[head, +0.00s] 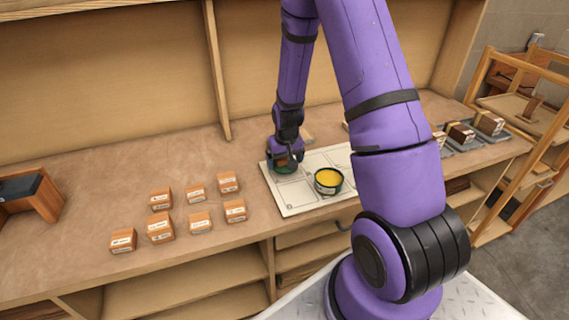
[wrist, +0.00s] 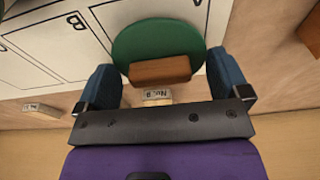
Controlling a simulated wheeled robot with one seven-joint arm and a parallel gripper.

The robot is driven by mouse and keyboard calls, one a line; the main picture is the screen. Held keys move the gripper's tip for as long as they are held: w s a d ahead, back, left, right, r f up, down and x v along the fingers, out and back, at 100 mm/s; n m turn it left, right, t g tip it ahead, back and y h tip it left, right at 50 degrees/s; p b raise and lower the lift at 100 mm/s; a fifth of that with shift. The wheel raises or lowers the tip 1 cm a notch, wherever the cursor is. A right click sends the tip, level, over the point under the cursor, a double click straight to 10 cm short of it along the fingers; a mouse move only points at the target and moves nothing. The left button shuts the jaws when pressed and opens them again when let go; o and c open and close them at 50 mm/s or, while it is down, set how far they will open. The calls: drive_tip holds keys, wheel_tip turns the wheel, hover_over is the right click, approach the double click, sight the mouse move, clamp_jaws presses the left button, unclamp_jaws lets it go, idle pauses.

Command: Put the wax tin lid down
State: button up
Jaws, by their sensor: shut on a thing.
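The wax tin lid (wrist: 160,42) is a green disc with a brown wooden block on top. My gripper (wrist: 163,75) has a blue finger on each side of it and is shut on it. In the head view the lid (head: 286,169) shows as a small dark green edge under my gripper (head: 284,160), over the upper left of the white board (head: 293,207). I cannot tell whether it touches the board. The wax tin (head: 328,181) stands open on the board, right of my gripper, with yellow wax inside and a dark green wall.
Several small orange-brown labelled blocks (head: 160,228) stand on the wooden bench (head: 90,190) left of the board. A brown box (head: 33,195) is at far left. Dark-topped blocks (head: 460,132) stand at far right.

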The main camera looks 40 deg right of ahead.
drive_tip(key=shift+f, duration=0.8)
drive_tip(key=shift+f, duration=0.15)
drive_tip(key=o, duration=0.5)
drive_tip(key=shift+o, duration=0.2)
drive_tip(key=s+a+r, duration=0.2)
drive_tip(key=r, duration=0.9)
drive_tip(key=s+a+r, duration=0.2)
drive_tip(key=r, duration=0.9)
drive_tip(key=s+a+r+n+t, duration=0.1)
drive_tip(key=s+a+r, duration=0.3)
drive_tip(key=s+r, duration=0.4)
drive_tip(key=s+a+r+n+t, duration=0.2)
drive_tip(key=s+a+r, duration=0.3)
drive_tip(key=s+r, duration=0.4)
drive_tip(key=s, duration=0.5)
drive_tip(key=shift+s+r, duration=0.15)
drive_tip(key=shift+s, duration=0.15)
